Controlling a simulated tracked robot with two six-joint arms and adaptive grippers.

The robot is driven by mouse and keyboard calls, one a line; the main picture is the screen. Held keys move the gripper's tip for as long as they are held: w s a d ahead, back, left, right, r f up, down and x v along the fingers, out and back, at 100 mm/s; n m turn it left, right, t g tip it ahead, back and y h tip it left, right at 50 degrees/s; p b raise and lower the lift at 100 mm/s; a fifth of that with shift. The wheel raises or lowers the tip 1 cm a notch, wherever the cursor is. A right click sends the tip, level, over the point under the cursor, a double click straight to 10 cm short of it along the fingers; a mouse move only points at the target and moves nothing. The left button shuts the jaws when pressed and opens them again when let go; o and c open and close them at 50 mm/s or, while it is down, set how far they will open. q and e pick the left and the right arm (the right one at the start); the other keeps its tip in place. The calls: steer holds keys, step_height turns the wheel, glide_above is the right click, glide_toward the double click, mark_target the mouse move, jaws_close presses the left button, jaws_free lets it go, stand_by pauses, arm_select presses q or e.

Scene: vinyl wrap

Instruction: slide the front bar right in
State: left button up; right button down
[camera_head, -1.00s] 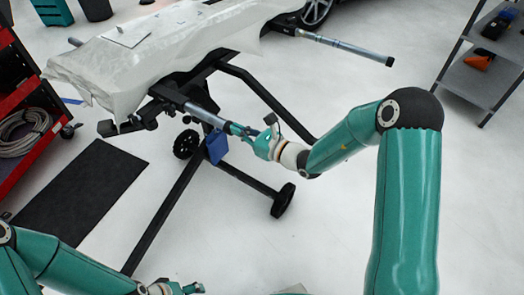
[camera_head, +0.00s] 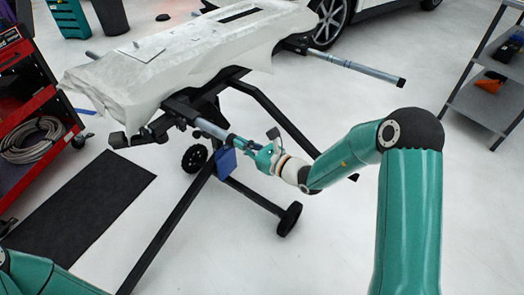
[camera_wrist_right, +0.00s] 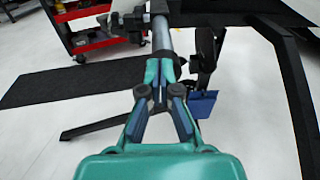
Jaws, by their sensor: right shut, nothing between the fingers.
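The front right bar (camera_head: 212,129) is a grey tube on the near side of the wrapping stand (camera_head: 182,108), pointing down and right toward my right gripper. My right gripper (camera_head: 240,143) is shut and empty, in line with the bar, its fingertips at the bar's outer end. In the right wrist view the bar (camera_wrist_right: 161,36) runs straight ahead of the closed fingertips (camera_wrist_right: 160,68). They appear to meet its end; exact contact is hidden. My left gripper is out of view; only part of its arm shows at lower left.
Another bar (camera_head: 352,64) sticks out at the stand's far side. A white-wrapped panel (camera_head: 190,55) lies on top. A blue box (camera_head: 226,162) hangs below the bar near my gripper. A red tool cart (camera_head: 55,100) stands left, a shelf (camera_head: 482,98) right. Floor at lower right is clear.

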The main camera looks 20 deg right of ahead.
steer(key=v, duration=1.2)
steer(key=s+a+f+n+g+y, duration=0.1)
steer(key=s+a+f+n+g, duration=0.6)
steer(key=s, duration=0.3)
steer(key=s+a+f+n+g, duration=0.5)
steer(key=s+f+n+g, duration=0.1)
steer(key=s+f+g, duration=0.3)
steer(key=s+d+f+n+t+h, duration=0.1)
steer(key=s+f+n+h, duration=0.15)
steer(key=f+n, duration=0.35)
steer(key=s+d+f+n+t+h, duration=0.1)
steer(key=f+n+h, duration=0.2)
steer(key=f+n, duration=0.35)
arm_select(q)
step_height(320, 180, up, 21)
steer(key=p, duration=2.1)
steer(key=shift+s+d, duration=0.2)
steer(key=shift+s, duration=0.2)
arm_select(e)
step_height(320, 180, up, 22)
steer(key=n, duration=0.2)
steer(key=shift+r, duration=0.2)
